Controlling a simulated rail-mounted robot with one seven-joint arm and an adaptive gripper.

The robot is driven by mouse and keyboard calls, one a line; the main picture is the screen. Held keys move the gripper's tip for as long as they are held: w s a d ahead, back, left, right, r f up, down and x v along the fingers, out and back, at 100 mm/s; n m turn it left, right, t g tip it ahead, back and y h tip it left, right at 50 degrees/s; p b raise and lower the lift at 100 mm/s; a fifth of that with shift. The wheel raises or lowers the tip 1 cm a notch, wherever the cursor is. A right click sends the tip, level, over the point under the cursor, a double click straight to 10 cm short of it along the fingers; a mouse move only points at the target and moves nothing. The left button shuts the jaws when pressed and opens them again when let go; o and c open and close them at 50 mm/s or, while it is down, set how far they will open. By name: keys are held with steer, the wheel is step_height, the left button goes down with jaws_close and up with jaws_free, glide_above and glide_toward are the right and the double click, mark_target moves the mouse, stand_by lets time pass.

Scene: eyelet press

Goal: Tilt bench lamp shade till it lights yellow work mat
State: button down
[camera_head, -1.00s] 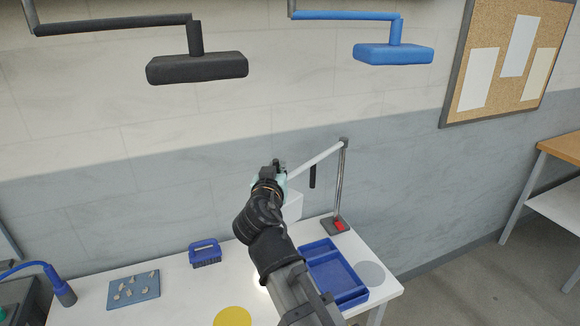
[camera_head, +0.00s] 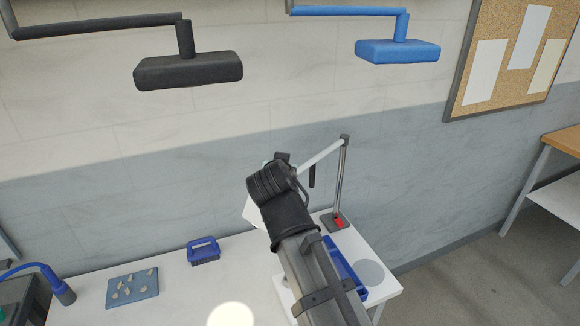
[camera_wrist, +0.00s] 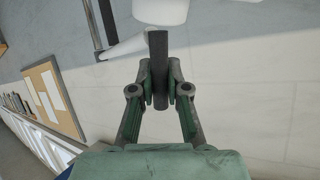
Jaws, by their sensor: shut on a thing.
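The bench lamp has a white arm (camera_head: 322,156) on a thin upright post (camera_head: 341,180). Its white shade (camera_head: 250,211) shows only as an edge left of my arm; the rest is hidden. In the wrist view the white shade (camera_wrist: 160,10) is at the top, with a dark handle bar (camera_wrist: 158,45) running down from it. My gripper (camera_wrist: 160,78) is shut on this bar, one finger on each side.
A blue tray (camera_head: 346,266) lies partly behind my arm, beside a grey disc (camera_head: 370,272). A blue brush (camera_head: 203,251) and a blue-grey plate with small pieces (camera_head: 133,289) are on the left. Black (camera_head: 188,70) and blue (camera_head: 398,51) lamps hang above. The white bench (camera_head: 185,285) has clear room around the mat.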

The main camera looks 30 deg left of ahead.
steer(key=c, duration=1.1)
jaws_free()
steer(key=shift+c, duration=0.2)
steer(key=shift+s, duration=0.1)
steer(key=v, duration=1.2)
